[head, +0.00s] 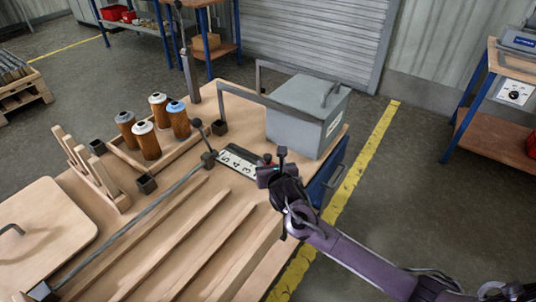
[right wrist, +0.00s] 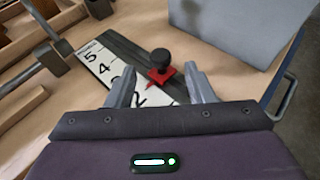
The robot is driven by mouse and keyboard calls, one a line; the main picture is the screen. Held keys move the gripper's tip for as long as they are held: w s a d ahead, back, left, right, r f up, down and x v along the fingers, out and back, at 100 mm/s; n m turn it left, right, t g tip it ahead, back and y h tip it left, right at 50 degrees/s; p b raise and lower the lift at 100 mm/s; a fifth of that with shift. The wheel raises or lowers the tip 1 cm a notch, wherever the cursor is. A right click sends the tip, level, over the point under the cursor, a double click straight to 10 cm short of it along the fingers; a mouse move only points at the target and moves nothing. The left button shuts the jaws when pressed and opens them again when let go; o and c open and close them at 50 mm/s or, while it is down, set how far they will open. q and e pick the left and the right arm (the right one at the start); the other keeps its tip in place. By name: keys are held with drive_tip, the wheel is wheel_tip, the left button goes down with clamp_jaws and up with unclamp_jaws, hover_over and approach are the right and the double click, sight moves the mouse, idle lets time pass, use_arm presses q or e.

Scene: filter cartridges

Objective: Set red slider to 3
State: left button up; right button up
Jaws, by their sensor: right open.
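The red slider (right wrist: 163,76) with a black knob (right wrist: 161,58) sits on a dark rail beside a white number scale (right wrist: 101,66). Its red pointer is near the 2 end; the exact reading is unclear, as a finger partly covers the numbers around 3. In the head view a little of the red slider (head: 267,158) shows at the right end of the scale (head: 236,161). My right gripper (right wrist: 160,70) is open, its fingers on either side of the slider and apart from it. It also shows in the head view (head: 272,166). My left gripper is out of view.
A grey lidded box (head: 296,122) stands just behind the scale. A lever with a dark ball knob (head: 197,124) and a long metal rod are to the left. Several orange filter cartridges (head: 147,139) stand in a wooden tray. Wooden rails run along the bench front.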

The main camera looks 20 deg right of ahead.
sight(268, 157)
drive_tip(key=shift+x, duration=0.85)
drive_tip(key=x, duration=0.2)
drive_tip(key=shift+w+f, duration=0.25)
drive_tip(key=shift+w+d+f, duration=0.1)
drive_tip(key=shift+w+f, duration=0.05)
drive_tip(key=shift+w, duration=0.35)
drive_tip(key=shift+c, duration=0.7)
drive_tip(key=c, duration=0.5)
drive_tip(key=shift+c, duration=1.1)
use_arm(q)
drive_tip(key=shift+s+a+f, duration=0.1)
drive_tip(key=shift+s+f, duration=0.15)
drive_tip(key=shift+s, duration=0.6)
use_arm(e)
clamp_jaws()
